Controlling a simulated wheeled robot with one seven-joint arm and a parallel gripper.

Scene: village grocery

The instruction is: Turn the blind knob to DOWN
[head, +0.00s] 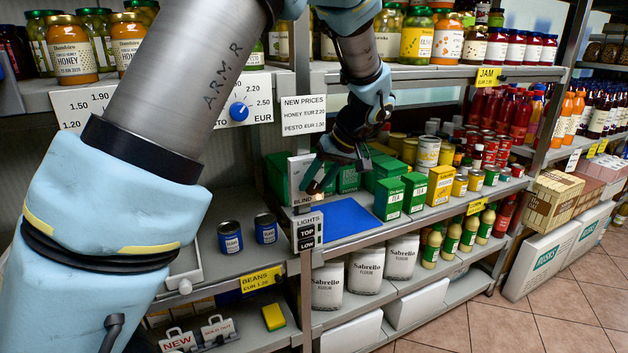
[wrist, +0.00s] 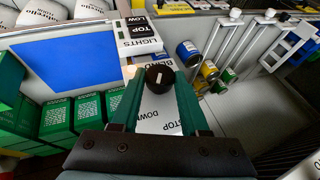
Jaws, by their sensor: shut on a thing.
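The blind knob (wrist: 160,74) is round and black with a white pointer line, seen in the wrist view between the two green fingers of my gripper (wrist: 159,88). The line runs nearly straight up and down in that picture. My gripper is shut on the knob. The white knob plate (wrist: 160,118) shows upside-down words STOP and DOWN below the knob; the rest is partly covered by the fingers. In the head view my gripper (head: 318,183) is at the plate labelled BLIND (head: 301,201), and the knob is hidden behind it.
The LIGHTS switches (head: 309,235), marked TOP and LOW, sit just below the blind plate. A blue mat (head: 345,217) lies beside them, with green tea boxes (head: 389,198) close by. Two blue cans (head: 230,237) stand on the left shelf.

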